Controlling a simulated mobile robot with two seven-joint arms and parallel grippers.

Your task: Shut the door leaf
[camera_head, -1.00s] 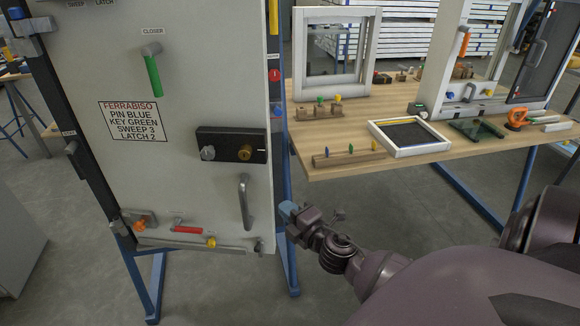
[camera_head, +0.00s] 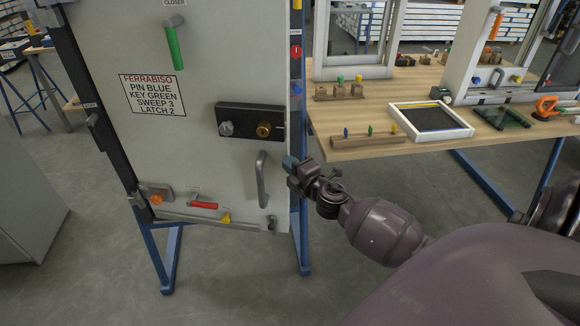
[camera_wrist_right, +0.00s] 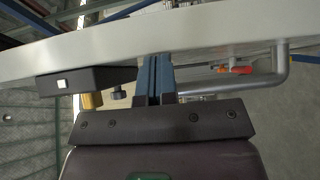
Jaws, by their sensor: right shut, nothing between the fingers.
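The door leaf (camera_head: 150,150) is a pale grey panel standing upright in the head view. It carries a sign, a black lock box (camera_head: 250,122) and a grey pull handle (camera_head: 262,180). My right gripper (camera_head: 290,162) is at the leaf's right edge, just right of the handle's top, with its blue fingers together and empty. In the right wrist view the shut fingers (camera_wrist_right: 155,78) point at the leaf (camera_wrist_right: 200,30), between the lock box (camera_wrist_right: 85,80) and the handle (camera_wrist_right: 282,65). I cannot tell whether they touch it. My left gripper is not in view.
A blue frame post (camera_head: 299,215) stands behind the leaf's right edge. A wooden workbench (camera_head: 370,108) with a black-centred tray (camera_head: 397,120) and small parts stands to the right. Bare floor lies in front of the leaf.

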